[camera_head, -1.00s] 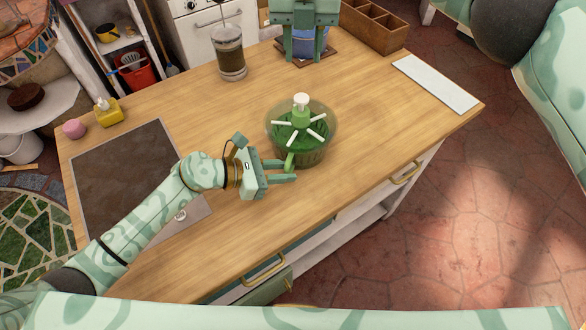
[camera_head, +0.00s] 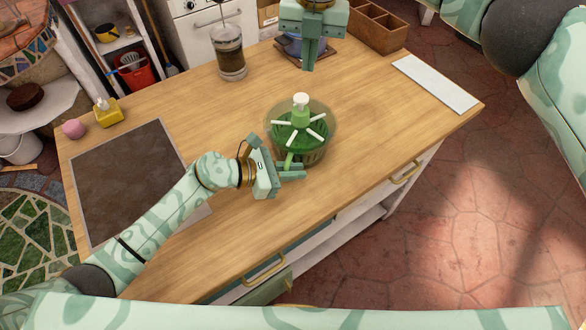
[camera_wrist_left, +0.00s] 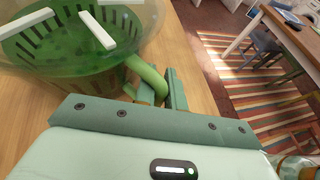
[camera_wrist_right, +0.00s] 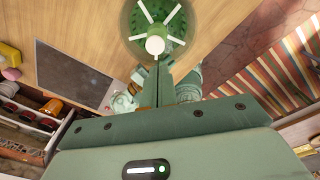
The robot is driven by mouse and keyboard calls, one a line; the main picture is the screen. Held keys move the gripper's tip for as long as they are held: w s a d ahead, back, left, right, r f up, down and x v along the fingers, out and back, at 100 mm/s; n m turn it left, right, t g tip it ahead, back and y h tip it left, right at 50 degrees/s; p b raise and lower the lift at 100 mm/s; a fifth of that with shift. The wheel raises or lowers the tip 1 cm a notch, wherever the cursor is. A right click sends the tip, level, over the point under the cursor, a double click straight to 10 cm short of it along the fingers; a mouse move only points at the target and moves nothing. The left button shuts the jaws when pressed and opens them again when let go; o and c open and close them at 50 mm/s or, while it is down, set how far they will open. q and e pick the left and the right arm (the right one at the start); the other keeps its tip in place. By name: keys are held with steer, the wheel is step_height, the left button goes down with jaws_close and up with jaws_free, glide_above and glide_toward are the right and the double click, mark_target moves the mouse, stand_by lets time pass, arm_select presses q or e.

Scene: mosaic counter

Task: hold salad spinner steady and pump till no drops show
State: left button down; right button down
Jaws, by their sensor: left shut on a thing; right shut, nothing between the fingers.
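The salad spinner (camera_head: 324,112) stands upright on the counter, a clear bowl with a green basket, white spokes on top and a white pump knob (camera_head: 301,99). My left gripper (camera_head: 300,170) is shut on its green side handle (camera_wrist_left: 147,76), at the near side of the bowl. My right gripper (camera_head: 308,68) is shut and empty, beyond the spinner and apart from it. In the right wrist view the knob (camera_wrist_right: 155,45) shows past the shut fingertips. Green contents show through the bowl wall. I cannot make out whether drops are on it.
A glass press (camera_head: 230,60) stands at the back left. A wooden divided box (camera_head: 373,27) and a white slab (camera_head: 435,83) lie at the right. A dark panel (camera_head: 125,180), a yellow dispenser (camera_head: 107,112) and a pink object (camera_head: 73,129) are at the left. The wood around the spinner is clear.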

mark_target(302, 96)
steer(key=m, duration=0.4)
steer(key=shift+d+f+m+y, duration=0.15)
steer(key=shift+m+y, duration=0.15)
steer(key=shift+y, duration=0.1)
steer(key=shift+w+a+f+m+t+y, duration=0.2)
steer(key=shift+f+m, duration=0.7)
steer(key=shift+m, duration=1.95)
steer(key=shift+s+a+f+m+t, duration=0.2)
steer(key=shift+f+m, duration=0.75)
steer(key=shift+m, duration=1.85)
steer(key=shift+w+a+f+m+t+y, duration=0.2)
steer(key=shift+f+m, duration=0.7)
steer(key=shift+m, duration=1.95)
steer(key=shift+f, duration=1.8)
steer(key=shift+r, duration=1.35)
steer(key=shift+f, duration=0.15)
